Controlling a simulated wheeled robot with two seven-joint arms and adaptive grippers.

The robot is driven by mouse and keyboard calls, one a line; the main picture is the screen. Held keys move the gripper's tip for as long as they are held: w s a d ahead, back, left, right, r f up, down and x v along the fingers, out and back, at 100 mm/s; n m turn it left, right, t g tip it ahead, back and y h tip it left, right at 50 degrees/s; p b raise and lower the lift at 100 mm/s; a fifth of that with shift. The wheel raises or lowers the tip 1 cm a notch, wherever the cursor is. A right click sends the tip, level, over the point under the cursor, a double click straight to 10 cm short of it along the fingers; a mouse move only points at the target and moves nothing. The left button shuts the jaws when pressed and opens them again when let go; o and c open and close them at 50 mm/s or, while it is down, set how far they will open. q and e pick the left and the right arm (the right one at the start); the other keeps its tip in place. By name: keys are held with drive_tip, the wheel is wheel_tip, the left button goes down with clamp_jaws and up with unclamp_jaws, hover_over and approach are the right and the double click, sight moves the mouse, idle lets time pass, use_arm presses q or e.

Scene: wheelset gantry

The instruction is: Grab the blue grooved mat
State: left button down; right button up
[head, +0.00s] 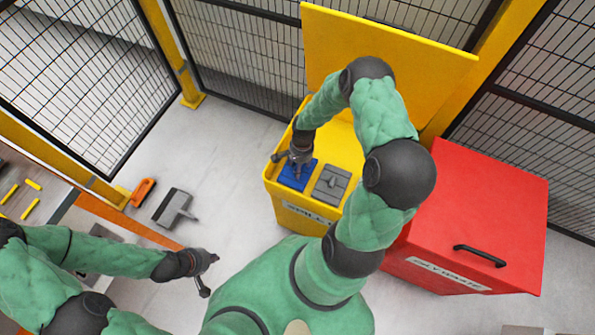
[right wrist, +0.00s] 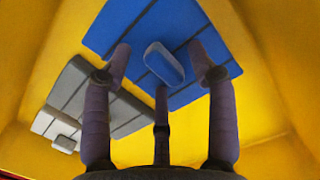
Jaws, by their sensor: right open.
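The blue grooved mat (head: 297,177) lies inside the yellow bin (head: 298,212), on its left side. In the right wrist view the mat (right wrist: 188,97) shows dark grooves and a raised blue grip (right wrist: 164,64) in its middle. My right gripper (head: 300,164) is over the mat, and its arm reaches into the bin. I cannot tell whether the fingertips touch the mat. My left gripper (head: 211,274) is out over the floor with its fingers apart, empty.
A grey grooved mat (head: 331,185) lies beside the blue one in the bin. The bin's yellow lid (head: 385,55) stands open behind. A red closed bin (head: 485,205) is at the right. A dustpan-like grey tool (head: 174,207) and an orange item (head: 143,191) lie at the left.

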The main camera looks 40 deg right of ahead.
clamp_jaws()
drive_tip(key=shift+r, duration=0.1)
